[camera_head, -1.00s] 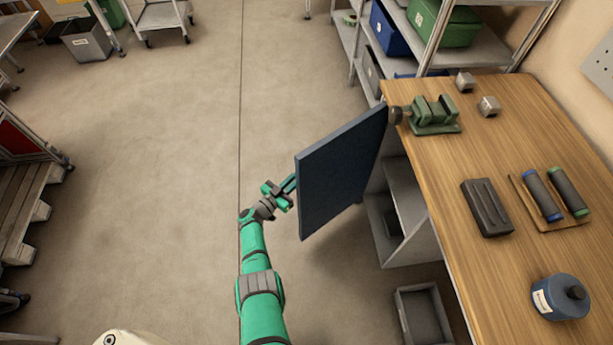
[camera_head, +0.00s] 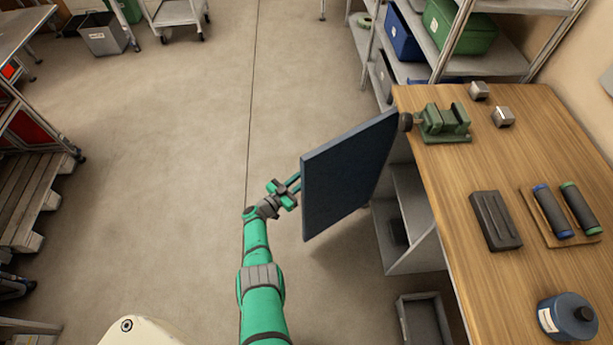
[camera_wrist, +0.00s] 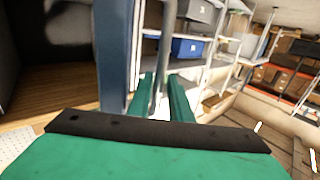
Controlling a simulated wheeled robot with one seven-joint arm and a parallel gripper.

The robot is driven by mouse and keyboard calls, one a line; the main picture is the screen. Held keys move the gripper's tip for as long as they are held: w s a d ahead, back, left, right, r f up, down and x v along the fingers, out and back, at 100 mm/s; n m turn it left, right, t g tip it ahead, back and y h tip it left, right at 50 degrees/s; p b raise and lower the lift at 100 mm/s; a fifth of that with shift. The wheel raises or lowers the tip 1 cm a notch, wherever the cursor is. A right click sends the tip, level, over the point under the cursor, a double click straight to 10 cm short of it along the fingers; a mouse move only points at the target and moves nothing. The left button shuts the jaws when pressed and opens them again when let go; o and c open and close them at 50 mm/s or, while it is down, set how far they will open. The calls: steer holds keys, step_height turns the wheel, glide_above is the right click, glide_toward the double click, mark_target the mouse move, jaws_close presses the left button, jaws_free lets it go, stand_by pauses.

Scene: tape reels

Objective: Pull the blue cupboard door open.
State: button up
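The blue cupboard door (camera_head: 345,180) stands swung well out from the cupboard (camera_head: 415,215) under the wooden bench, and the cupboard's inside shows behind it. The door also shows as a blue upright panel in the wrist view (camera_wrist: 113,55). My gripper (camera_head: 294,187) is at the door's outer left side. In the wrist view, the two green fingers (camera_wrist: 163,92) stand on either side of a grey upright handle bar (camera_wrist: 167,40) and appear closed on it. The exact contact is small and partly hidden.
The bench top (camera_head: 445,185) carries a green vise (camera_head: 443,122), a dark block (camera_head: 495,220), rollers and a blue jar (camera_head: 568,318). A grey bin (camera_head: 424,318) lies on the floor by the cupboard. The floor left of the door is clear.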

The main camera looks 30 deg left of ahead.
steer(key=v, duration=1)
steer(key=shift+s, duration=0.35)
steer(key=shift+a, duration=0.1)
steer(key=shift+c, duration=0.4)
